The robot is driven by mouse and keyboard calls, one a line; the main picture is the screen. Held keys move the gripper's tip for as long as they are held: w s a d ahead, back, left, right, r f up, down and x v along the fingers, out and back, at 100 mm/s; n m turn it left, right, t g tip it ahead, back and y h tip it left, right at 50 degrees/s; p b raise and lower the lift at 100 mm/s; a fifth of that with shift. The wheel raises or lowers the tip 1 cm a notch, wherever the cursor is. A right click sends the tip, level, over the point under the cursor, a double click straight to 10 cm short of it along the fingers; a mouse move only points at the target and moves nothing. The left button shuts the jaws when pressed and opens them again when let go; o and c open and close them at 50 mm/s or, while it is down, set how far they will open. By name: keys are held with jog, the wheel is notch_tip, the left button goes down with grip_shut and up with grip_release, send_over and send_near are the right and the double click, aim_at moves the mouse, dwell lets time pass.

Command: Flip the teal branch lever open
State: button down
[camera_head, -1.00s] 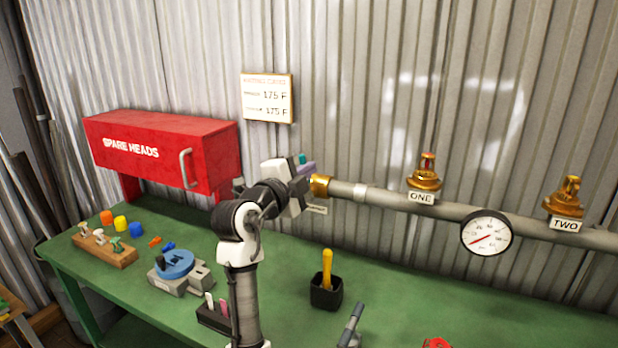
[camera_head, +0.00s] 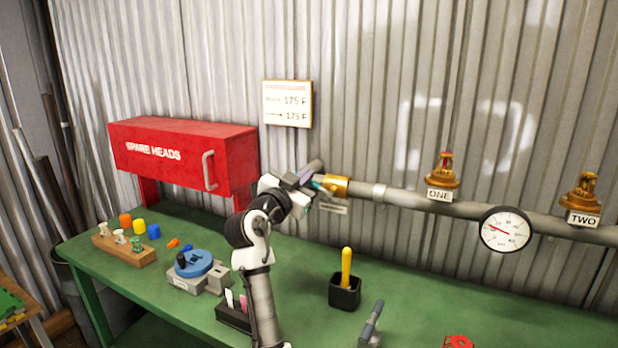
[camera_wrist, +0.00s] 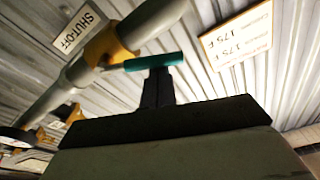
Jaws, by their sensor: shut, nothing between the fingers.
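The teal lever (camera_head: 317,186) sits at the brass valve (camera_head: 336,186) on the left part of the grey pipe. In the wrist view the teal lever (camera_wrist: 154,62) reaches right from the brass fitting (camera_wrist: 106,47), roughly along the pipe. My gripper (camera_head: 306,178) is at the lever, left of the valve. Its dark fingers (camera_wrist: 158,78) are closed together with nothing between them. Their tips meet the lever's edge in the picture; I cannot tell if they touch. The gauge (camera_head: 506,229) needle points to the upper left.
A red spare-heads cabinet (camera_head: 185,153) stands left of my arm. The pipe (camera_head: 405,194) carries brass heads ONE (camera_head: 443,170) and TWO (camera_head: 580,192). On the green bench (camera_head: 420,290) stand a black cup (camera_head: 345,292) with a yellow handle and a blue round fixture (camera_head: 194,264).

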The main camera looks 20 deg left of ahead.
jog(key=f+n, duration=0.1)
jog(key=a+f+n+b, duration=0.1)
jog(key=n, duration=0.1)
jog(key=shift+f+n+y, duration=0.2)
jog(key=shift+n+y, duration=0.1)
jog(key=shift+y, duration=0.1)
jog(key=shift+f, duration=0.1)
dwell(0.5)
